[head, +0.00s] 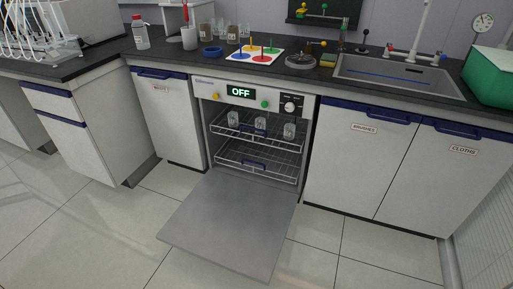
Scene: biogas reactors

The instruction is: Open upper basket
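The dishwasher (253,93) stands under the counter with its grey door (232,225) folded down flat to the front. Its display reads OFF. The upper basket (276,141), a wire rack, sits inside the opening, with a blue handle at its front. Three clear glass vessels stand in it: one on the left (231,118), one in the middle (260,123) and one on the right (289,130). The lower basket (272,168) is below, also inside and with a blue handle. Neither of my grippers is in view.
White cabinets flank the dishwasher, one labelled BRUSHES (365,150). The black counter (205,62) holds bottles, cups, a coloured peg board (256,52) and a sink (395,75). A green bin (490,78) is at the right. The tiled floor around the lowered door is clear.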

